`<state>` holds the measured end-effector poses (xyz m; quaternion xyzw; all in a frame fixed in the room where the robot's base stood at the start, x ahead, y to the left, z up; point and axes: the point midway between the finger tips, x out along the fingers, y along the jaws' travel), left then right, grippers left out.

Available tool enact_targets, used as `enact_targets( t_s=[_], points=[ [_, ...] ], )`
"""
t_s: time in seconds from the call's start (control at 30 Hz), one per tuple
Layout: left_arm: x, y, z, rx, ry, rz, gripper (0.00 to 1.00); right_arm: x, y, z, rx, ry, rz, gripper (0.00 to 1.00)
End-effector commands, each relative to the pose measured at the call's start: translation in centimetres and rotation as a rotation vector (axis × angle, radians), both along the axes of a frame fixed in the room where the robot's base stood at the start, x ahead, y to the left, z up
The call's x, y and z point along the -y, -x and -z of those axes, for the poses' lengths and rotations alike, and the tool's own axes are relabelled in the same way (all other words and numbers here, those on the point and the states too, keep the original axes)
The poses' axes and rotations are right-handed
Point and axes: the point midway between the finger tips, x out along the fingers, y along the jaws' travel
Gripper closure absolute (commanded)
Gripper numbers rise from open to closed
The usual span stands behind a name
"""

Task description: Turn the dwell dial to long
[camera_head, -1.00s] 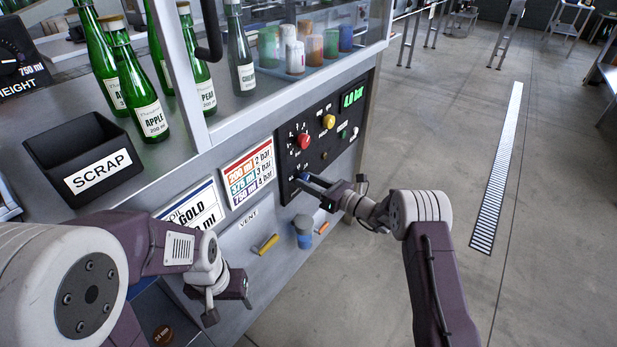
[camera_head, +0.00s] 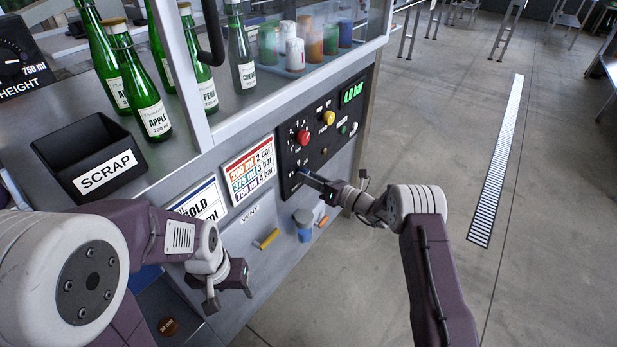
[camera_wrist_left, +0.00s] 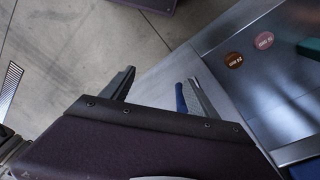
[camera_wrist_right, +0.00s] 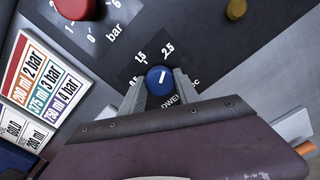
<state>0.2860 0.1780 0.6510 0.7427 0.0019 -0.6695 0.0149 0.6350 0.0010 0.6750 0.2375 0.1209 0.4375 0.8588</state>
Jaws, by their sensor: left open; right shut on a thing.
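The dwell dial (camera_wrist_right: 159,80) is a small round blue knob with a white pointer line on the black control panel. In the right wrist view its pointer aims up and to the right, towards the 2.5 side of the scale. My right gripper (camera_wrist_right: 157,88) is shut on the dial, one finger on each side.
A red knob (camera_head: 303,137) and a yellow knob (camera_head: 328,118) sit above on the panel, with a green display (camera_head: 352,91). A volume chart (camera_head: 249,171) hangs to the left. Green bottles (camera_head: 153,110) and a scrap bin (camera_head: 88,155) stand on the counter. Open floor lies right.

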Motion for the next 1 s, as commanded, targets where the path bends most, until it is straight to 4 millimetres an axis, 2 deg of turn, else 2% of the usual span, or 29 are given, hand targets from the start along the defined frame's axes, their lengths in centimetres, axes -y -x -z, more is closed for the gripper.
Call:
enact_targets(
  t_s=[0.17,0.2,0.23,0.27,0.57,0.67,0.9,1.0],
  points=[
    [0.0,0.0,0.0,0.0,0.0,0.0,0.31,0.0,0.1,0.2,-0.003,0.001,-0.001,1.0],
    [0.0,0.0,0.0,0.0,0.0,0.0,0.31,0.0,0.1,0.2,-0.003,0.001,-0.001,0.51],
    [0.0,0.0,0.0,0.0,0.0,0.0,0.31,0.0,0.1,0.2,-0.003,0.001,-0.001,0.43],
    [0.0,0.0,0.0,0.0,0.0,0.0,0.31,0.0,0.1,0.1,-0.003,0.002,-0.001,0.4],
    [0.0,0.0,-0.1,0.0,0.0,0.0,0.31,0.2,0.1,0.0,-0.001,0.001,0.0,0.4],
    [0.0,0.0,-0.7,0.0,0.0,0.0,0.31,1.3,0.8,-0.2,-0.002,0.001,0.002,0.4],
    [0.0,0.0,-2.4,0.0,0.0,0.0,0.31,5.6,3.9,-0.2,-0.003,0.001,0.004,0.4],
    [0.0,0.0,-2.6,0.0,0.0,0.0,0.31,6.7,4.8,-0.1,-0.003,0.0,0.003,0.4]
  ],
)
